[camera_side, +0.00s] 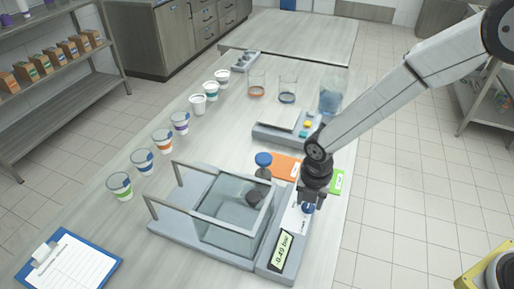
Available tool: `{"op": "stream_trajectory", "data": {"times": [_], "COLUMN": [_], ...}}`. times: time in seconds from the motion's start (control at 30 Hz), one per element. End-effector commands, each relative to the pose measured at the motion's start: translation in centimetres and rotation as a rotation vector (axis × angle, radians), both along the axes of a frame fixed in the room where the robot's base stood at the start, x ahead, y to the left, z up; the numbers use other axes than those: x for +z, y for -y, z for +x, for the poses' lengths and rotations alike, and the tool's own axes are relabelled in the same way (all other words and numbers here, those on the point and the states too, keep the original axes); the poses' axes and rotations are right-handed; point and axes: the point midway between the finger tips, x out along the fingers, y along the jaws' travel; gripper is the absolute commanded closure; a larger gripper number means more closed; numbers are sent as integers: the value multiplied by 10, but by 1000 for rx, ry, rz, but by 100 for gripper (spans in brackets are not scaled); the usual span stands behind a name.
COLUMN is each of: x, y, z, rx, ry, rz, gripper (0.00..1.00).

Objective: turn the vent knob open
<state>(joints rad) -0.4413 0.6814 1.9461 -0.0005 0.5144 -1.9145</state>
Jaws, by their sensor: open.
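A grey machine (182,225) with a clear-walled chamber (228,218) stands on the table's near part. A small blue knob (308,209) sits on its right-hand panel, by the gripper's fingertips; I take it to be the vent knob. My gripper (309,202) points down over it and is open, its fingers close around or just above the knob; contact cannot be told. The fingers partly hide the knob, and its turned position cannot be read. A larger blue knob (263,159) stands on a post behind the chamber. A tilted display (282,251) seems to read -0.49 bar.
A scale-like device (282,125) stands beyond. Several cups line the table's left side, the nearest (120,187) beside the machine. A clipboard (68,262) lies front left.

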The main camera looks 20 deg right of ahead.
Motion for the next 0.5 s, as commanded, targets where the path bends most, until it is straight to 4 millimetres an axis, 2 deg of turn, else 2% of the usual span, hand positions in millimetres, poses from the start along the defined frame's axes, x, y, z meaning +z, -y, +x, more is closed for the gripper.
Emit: {"op": "stream_trajectory", "data": {"times": [0.13, 0.17, 0.3, 0.5], "x": [0, 0, 0, 0], "y": [0, 0, 0, 0], "z": [0, 0, 0, 0], "rx": [0, 0, 0, 0], "ry": [0, 0, 0, 0], "rz": [0, 0, 0, 0], "gripper": [47, 53, 98, 100]}}
